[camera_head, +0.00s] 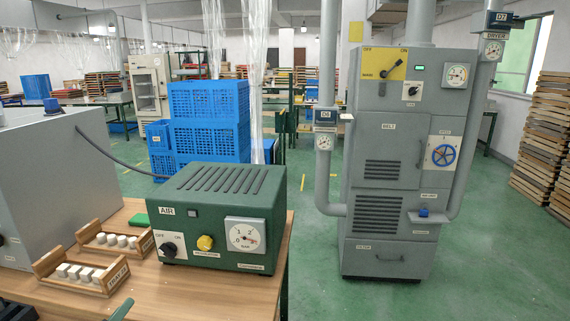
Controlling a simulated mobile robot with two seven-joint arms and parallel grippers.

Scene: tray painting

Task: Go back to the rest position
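A dark piece at the bottom left corner, over the wooden table, seems to be part of my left gripper (15,311). It is cut off by the picture edge, and I cannot see whether its fingers are open or shut. My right gripper is not in view. A green compressor box (222,190) marked AIR, with a black knob, a yellow button and a gauge, stands on the wooden table (205,287). Two wooden racks with white blocks, a nearer one (113,284) and a farther one (146,245), stand left of it.
A large grey box (40,180) fills the table's left side. A green bar end (122,309) shows at the bottom. A tall grey dryer cabinet (388,230) with pipes stands on the right. Blue crates (210,105) are stacked behind the table. Green floor (490,260) is clear at right.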

